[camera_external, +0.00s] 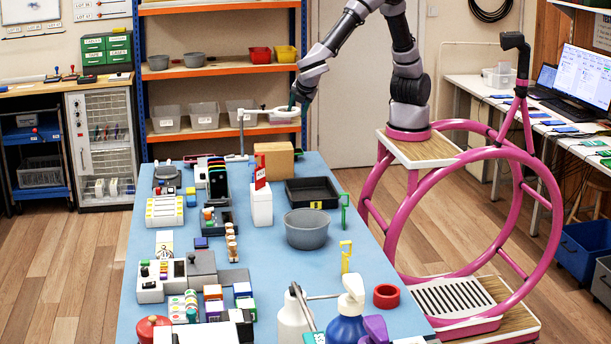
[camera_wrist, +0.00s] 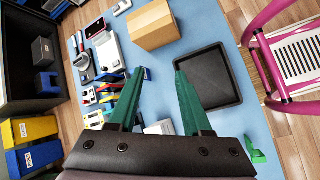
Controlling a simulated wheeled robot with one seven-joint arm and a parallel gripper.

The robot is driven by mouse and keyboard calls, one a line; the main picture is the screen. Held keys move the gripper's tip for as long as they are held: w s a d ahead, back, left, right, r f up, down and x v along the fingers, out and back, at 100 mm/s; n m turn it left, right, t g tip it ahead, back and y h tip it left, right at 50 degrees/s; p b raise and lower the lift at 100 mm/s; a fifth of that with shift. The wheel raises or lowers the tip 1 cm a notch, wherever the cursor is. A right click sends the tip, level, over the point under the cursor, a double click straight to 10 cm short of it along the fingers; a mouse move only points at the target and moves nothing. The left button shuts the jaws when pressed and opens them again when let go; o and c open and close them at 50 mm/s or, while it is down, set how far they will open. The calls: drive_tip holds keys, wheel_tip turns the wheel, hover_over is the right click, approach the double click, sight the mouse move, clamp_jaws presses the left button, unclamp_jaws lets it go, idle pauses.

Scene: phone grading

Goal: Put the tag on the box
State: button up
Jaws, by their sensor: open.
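A brown cardboard box (camera_external: 273,160) stands at the far end of the blue table. It also shows in the wrist view (camera_wrist: 153,25), beyond my fingertips. My gripper (camera_external: 296,102) is above the table's far end, higher than the box and apart from it. In the wrist view my gripper (camera_wrist: 158,73) has its two green fingers spread, with nothing between them. A green tag-like piece (camera_external: 344,210) and a yellow one (camera_external: 346,256) are at the table's right side. I cannot tell which piece is the tag.
A black tray (camera_external: 333,190) lies right of the box, and a grey bowl (camera_external: 306,230) is nearer. A white container (camera_external: 261,205) with a red piece stands left of the bowl. Phones, blocks and devices crowd the left side. Bottles (camera_external: 347,318) stand at the near end.

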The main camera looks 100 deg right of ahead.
drive_tip(key=s+d+r+m+t+y, duration=0.2)
drive_tip(key=s+r+m+t+y, duration=0.1)
drive_tip(key=s+r+m, duration=0.5)
drive_tip(key=s+d+r+m+t+y, duration=0.2)
drive_tip(key=s+r+m+y, duration=0.4)
drive_tip(key=s, duration=0.6)
wheel_tip(320, 180, up, 4)
drive_tip(key=shift+s+d+f+m+t+y, duration=0.15)
drive_tip(key=shift+d+f+m+t+y, duration=0.2)
drive_tip(key=shift+d+m, duration=0.55)
